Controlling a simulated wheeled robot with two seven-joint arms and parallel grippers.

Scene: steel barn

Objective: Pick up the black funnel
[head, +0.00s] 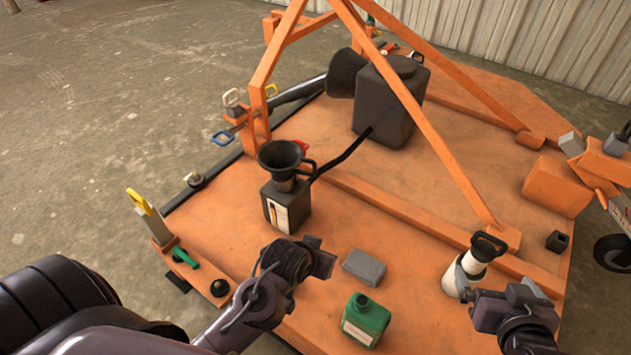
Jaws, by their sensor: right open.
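My right gripper (464,290) is open at the lower right, close to a white cylinder with a black top (484,250). I cannot tell whether it touches the cylinder. It is well away from the funnel.
A grey block (364,267) and a green bottle (366,321) stand between my grippers. A large black container (387,100) is behind, with a dark hose (342,155) reaching towards the funnel. Orange frame bars (420,125) rise over the deck. Clamps and tools line its left edge.

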